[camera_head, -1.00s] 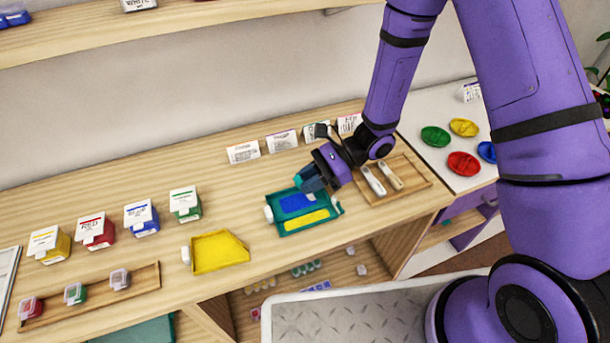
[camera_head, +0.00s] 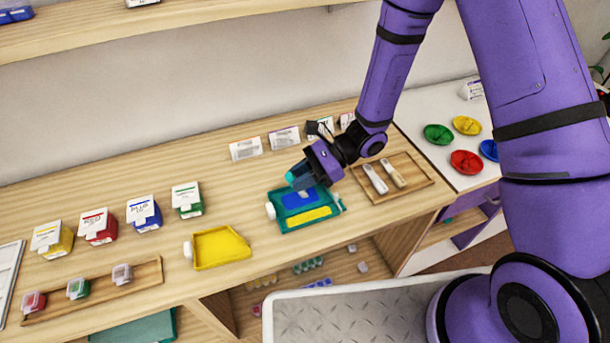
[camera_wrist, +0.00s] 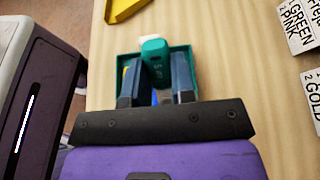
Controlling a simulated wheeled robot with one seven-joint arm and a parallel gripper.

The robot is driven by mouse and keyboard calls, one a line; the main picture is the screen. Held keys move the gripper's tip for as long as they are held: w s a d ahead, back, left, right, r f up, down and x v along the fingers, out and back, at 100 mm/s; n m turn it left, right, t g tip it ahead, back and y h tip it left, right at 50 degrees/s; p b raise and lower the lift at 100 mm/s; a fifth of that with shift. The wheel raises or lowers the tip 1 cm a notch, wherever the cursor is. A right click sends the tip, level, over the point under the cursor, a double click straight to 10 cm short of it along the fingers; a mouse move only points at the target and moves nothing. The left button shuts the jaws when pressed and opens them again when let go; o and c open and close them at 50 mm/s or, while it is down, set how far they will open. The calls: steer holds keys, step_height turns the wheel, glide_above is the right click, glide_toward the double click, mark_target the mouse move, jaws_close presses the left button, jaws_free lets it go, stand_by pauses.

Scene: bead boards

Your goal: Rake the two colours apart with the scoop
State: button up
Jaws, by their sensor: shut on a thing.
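My gripper (camera_head: 303,177) is shut on a teal scoop, whose tip (camera_head: 291,177) shows beside the fingers. In the wrist view the teal scoop (camera_wrist: 155,55) stands between the two fingers. My gripper is over the back of a teal tray (camera_head: 281,226). In the tray, a blue patch of beads (camera_head: 298,198) lies at the back and a yellow patch of beads (camera_head: 308,215) lies at the front. The two patches look separate from here. My fingers hide part of the tray's back edge, and I cannot tell whether the scoop touches the beads.
A yellow tray (camera_head: 204,262) stands left of the teal tray. A wooden tray (camera_head: 420,183) with two light-handled tools is at the right. Label cards (camera_head: 246,149) line the back. Several coloured bead boxes (camera_head: 144,216) stand at the left. The bench between is clear.

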steer(key=shift+s+a, duration=0.2)
steer(key=shift+a, duration=0.5)
steer(key=shift+s+a, duration=0.2)
steer(key=shift+a, duration=0.5)
steer(key=shift+s+a, duration=0.2)
steer(key=shift+a, duration=0.5)
steer(key=shift+w+d, duration=0.35)
steer(key=shift+d, duration=0.8)
steer(key=shift+w+d, duration=0.3)
steer(key=shift+d, duration=0.8)
steer(key=shift+w+d, duration=0.35)
steer(key=shift+d, duration=0.8)
steer(key=shift+r, duration=2.4)
steer(key=shift+r, duration=0.1)
